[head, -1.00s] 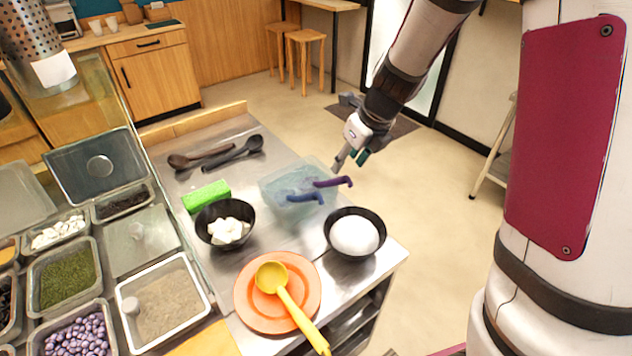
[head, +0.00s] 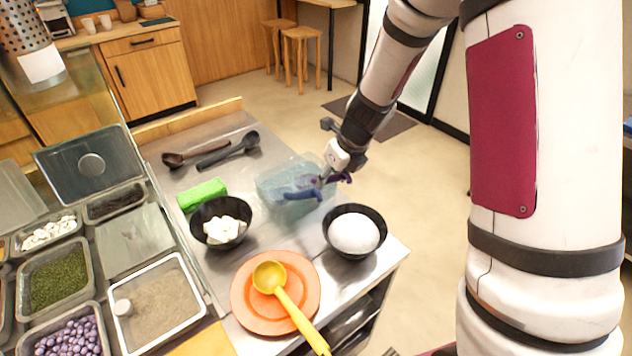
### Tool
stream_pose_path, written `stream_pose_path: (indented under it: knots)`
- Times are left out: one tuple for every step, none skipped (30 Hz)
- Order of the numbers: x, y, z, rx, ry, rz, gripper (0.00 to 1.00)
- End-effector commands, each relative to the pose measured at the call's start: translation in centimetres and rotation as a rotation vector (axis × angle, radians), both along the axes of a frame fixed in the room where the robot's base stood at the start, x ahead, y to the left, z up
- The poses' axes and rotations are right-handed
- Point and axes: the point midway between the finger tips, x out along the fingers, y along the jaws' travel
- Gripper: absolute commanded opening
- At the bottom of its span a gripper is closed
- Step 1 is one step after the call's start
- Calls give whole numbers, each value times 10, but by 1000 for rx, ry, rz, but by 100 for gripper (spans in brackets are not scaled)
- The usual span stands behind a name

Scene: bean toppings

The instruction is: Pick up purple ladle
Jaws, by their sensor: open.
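The purple ladle (head: 339,178) rests in a clear bluish container (head: 270,190) on the steel counter. Its handle end sticks out over the container's right rim. A second, blue-violet ladle (head: 302,195) lies in the same container, nearer the front. My gripper (head: 324,180) is open at the container's right side, right at the purple ladle's handle. It covers part of that handle. I cannot tell whether the fingers touch the handle or stand around it.
A black bowl of white food (head: 354,231) stands close in front of the container. Another black bowl with white cubes (head: 222,222) and a green block (head: 202,195) are to the left. A yellow ladle (head: 287,304) lies on an orange plate (head: 249,322). Dark spoons (head: 230,150) lie behind.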

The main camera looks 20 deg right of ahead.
Motion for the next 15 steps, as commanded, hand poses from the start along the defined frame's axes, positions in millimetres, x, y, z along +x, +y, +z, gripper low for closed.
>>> stream_pose_path:
  knots:
    - [0, 0, 0, 0, 0, 0, 43]
    - [0, 0, 0, 0, 0, 0, 43]
    - [0, 0, 0, 0, 0, 0, 34]
    - [0, 0, 0, 0, 0, 0, 27]
    - [0, 0, 0, 0, 0, 0, 21]
    - [0, 0, 0, 0, 0, 0, 12]
    - [0, 0, 0, 0, 0, 0, 5]
    - [0, 0, 0, 0, 0, 0, 0]
    - [0, 0, 0, 0, 0, 0, 0]
    - [0, 0, 0, 0, 0, 0, 0]
    - [0, 0, 0, 0, 0, 0, 0]
    - [0, 0, 1, 0, 0, 0, 0]
    - [0, 0, 1, 0, 0, 0, 0]
    - [0, 0, 1, 0, 0, 0, 0]
    - [0, 0, 1, 0, 0, 0, 0]
